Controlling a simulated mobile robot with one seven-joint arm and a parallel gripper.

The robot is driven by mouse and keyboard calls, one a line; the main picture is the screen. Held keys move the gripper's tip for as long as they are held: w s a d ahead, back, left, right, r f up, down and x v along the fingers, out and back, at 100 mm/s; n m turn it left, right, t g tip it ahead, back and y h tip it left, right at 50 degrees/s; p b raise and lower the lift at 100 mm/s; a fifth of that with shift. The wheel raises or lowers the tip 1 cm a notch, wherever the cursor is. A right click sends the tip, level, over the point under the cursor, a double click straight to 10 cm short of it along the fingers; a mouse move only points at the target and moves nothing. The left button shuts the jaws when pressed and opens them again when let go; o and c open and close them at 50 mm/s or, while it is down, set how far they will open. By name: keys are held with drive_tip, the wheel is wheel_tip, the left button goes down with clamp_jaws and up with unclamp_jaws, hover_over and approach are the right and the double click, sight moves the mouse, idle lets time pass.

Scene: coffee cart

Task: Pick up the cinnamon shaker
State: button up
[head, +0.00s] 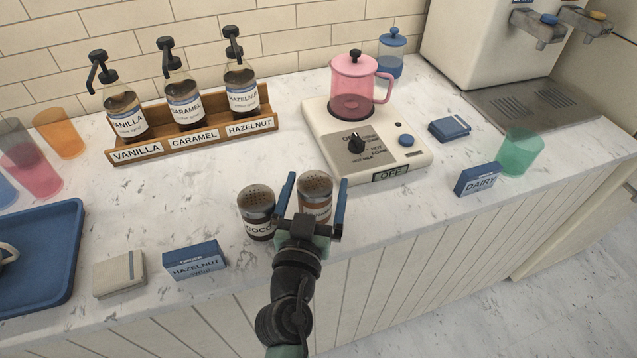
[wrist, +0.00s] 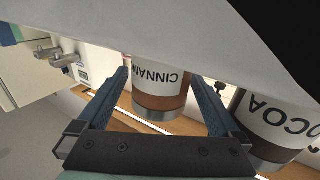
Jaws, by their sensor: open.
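The cinnamon shaker (head: 316,192) stands upright on the counter, with a perforated metal lid and brown contents. In the wrist view its label, reading "CINNAM" (wrist: 160,80), appears upside down between my two fingers. My gripper (head: 315,187) is open, with one blue finger on each side of the shaker; I cannot tell whether either finger touches it. The cocoa shaker (head: 257,213) stands close on the left in the head view, just outside the left finger. In the wrist view the cocoa shaker (wrist: 270,125) is at the right, beside the finger there.
A hot plate (head: 400,160) with a pink press pot (head: 352,85) stands behind right. A hazelnut box (head: 194,261) lies front left, and a dairy box (head: 478,179) is at the right. The syrup rack (head: 205,137) is at the back.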

drive_tip(key=shift+s, duration=0.15)
drive_tip(key=c, duration=1.4)
